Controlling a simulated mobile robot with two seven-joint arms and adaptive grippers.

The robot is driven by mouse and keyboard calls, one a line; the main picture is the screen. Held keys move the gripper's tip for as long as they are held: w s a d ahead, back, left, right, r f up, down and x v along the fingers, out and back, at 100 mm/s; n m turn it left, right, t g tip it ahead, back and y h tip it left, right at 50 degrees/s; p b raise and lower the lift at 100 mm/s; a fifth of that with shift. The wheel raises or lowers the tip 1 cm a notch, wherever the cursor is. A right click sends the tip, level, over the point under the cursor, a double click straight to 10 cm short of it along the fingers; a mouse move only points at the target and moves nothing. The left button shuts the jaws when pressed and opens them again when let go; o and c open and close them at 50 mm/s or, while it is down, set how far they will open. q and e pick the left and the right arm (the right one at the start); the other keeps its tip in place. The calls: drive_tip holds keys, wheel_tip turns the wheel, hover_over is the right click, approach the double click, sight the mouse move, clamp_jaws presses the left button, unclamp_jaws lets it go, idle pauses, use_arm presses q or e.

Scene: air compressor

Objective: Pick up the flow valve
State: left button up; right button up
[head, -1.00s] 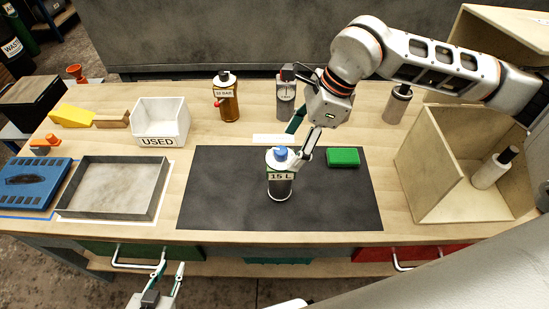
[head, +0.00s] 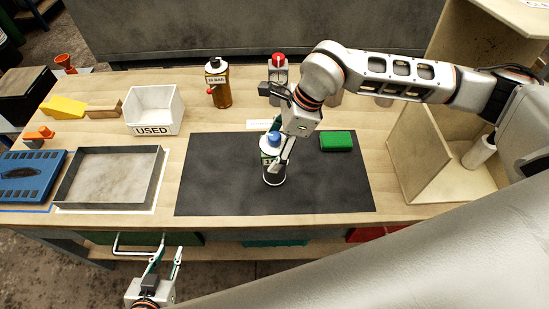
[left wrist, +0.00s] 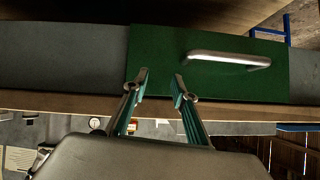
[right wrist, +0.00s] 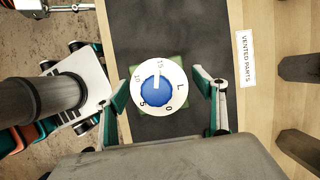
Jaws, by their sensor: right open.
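My right gripper (head: 278,148) is open at the valve's top, with one finger on each side of the dial in the right wrist view (right wrist: 162,76). Whether the fingers touch it is unclear. My left gripper (head: 170,248) is open and empty in front of the bench, facing a green drawer (left wrist: 225,65).
A green block (head: 337,141) lies on the mat's right. Behind stand an amber bottle (head: 218,88) and a grey red-topped one (head: 278,66). Left are a white USED bin (head: 154,110) and a grey tray (head: 110,180). A wooden box (head: 425,165) stands right.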

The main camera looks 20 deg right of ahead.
drive_tip(key=shift+r, duration=0.1)
clamp_jaws()
